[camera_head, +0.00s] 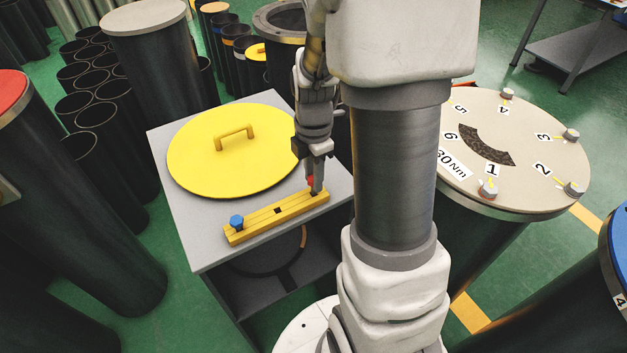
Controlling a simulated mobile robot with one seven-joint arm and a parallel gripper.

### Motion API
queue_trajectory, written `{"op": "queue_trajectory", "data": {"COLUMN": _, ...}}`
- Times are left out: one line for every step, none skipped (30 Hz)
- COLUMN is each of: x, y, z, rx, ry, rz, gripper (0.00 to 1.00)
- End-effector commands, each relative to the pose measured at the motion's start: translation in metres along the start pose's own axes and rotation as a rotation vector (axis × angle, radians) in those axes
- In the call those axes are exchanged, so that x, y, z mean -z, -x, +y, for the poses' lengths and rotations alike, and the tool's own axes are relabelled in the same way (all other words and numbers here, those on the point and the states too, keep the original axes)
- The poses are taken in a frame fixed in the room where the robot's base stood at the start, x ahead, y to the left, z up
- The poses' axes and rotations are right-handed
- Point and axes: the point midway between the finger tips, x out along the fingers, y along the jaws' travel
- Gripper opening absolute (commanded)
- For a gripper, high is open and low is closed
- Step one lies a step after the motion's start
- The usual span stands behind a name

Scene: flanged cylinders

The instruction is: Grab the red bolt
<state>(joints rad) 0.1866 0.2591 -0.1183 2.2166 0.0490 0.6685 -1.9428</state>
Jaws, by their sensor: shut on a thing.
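The red bolt (311,181) is at the right end of a yellow bar-shaped holder (275,215) on a grey table. My gripper (316,186) points down over that end of the holder and is shut on the red bolt. The fingers hide most of the bolt, so only a little red shows. I cannot tell whether the bolt still sits in the holder. A blue bolt (237,222) stands at the holder's left end.
A yellow round lid (230,160) with a handle lies behind the holder on the grey table (200,240). A large beige flanged cylinder (530,140) with numbered bolts stands to the right. Dark cylinders (95,200) crowd the left. My arm blocks the middle.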

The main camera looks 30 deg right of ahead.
Motion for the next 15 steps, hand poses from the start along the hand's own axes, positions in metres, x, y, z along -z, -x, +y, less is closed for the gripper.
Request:
{"op": "queue_trajectory", "data": {"x": -0.001, "y": 0.009, "z": 0.001, "rx": -0.006, "ry": 0.000, "rz": -0.001, "gripper": 0.00}}
{"op": "queue_trajectory", "data": {"x": -0.001, "y": 0.014, "z": 0.002, "rx": -0.006, "ry": 0.000, "rz": -0.002, "gripper": 0.00}}
{"op": "queue_trajectory", "data": {"x": -0.001, "y": 0.022, "z": 0.002, "rx": -0.007, "ry": 0.001, "rz": -0.002, "gripper": 0.00}}
{"op": "queue_trajectory", "data": {"x": -0.004, "y": 0.026, "z": -0.003, "rx": -0.005, "ry": -0.002, "rz": -0.002, "gripper": 0.00}}
{"op": "queue_trajectory", "data": {"x": -0.009, "y": 0.028, "z": -0.008, "rx": -0.005, "ry": -0.005, "rz": -0.002, "gripper": 0.00}}
{"op": "queue_trajectory", "data": {"x": -0.016, "y": 0.033, "z": -0.014, "rx": -0.005, "ry": -0.006, "rz": -0.002, "gripper": 0.00}}
{"op": "queue_trajectory", "data": {"x": -0.020, "y": 0.037, "z": -0.019, "rx": -0.005, "ry": -0.005, "rz": -0.002, "gripper": 0.00}}
{"op": "queue_trajectory", "data": {"x": -0.025, "y": 0.041, "z": -0.024, "rx": -0.006, "ry": -0.006, "rz": -0.002, "gripper": 0.00}}
{"op": "queue_trajectory", "data": {"x": -0.031, "y": 0.046, "z": -0.031, "rx": -0.005, "ry": -0.005, "rz": -0.002, "gripper": 0.00}}
{"op": "queue_trajectory", "data": {"x": -0.036, "y": 0.051, "z": -0.036, "rx": -0.006, "ry": -0.006, "rz": -0.002, "gripper": 0.00}}
{"op": "queue_trajectory", "data": {"x": -0.041, "y": 0.055, "z": -0.041, "rx": -0.004, "ry": -0.006, "rz": -0.002, "gripper": 0.00}}
{"op": "queue_trajectory", "data": {"x": -0.047, "y": 0.060, "z": -0.047, "rx": -0.005, "ry": -0.005, "rz": -0.002, "gripper": 0.00}}
{"op": "queue_trajectory", "data": {"x": -0.051, "y": 0.064, "z": -0.052, "rx": -0.004, "ry": -0.005, "rz": -0.001, "gripper": 0.00}}
{"op": "queue_trajectory", "data": {"x": -0.055, "y": 0.068, "z": -0.056, "rx": -0.005, "ry": -0.004, "rz": -0.002, "gripper": 0.00}}
{"op": "queue_trajectory", "data": {"x": -0.060, "y": 0.072, "z": -0.061, "rx": -0.003, "ry": -0.004, "rz": -0.002, "gripper": 0.00}}
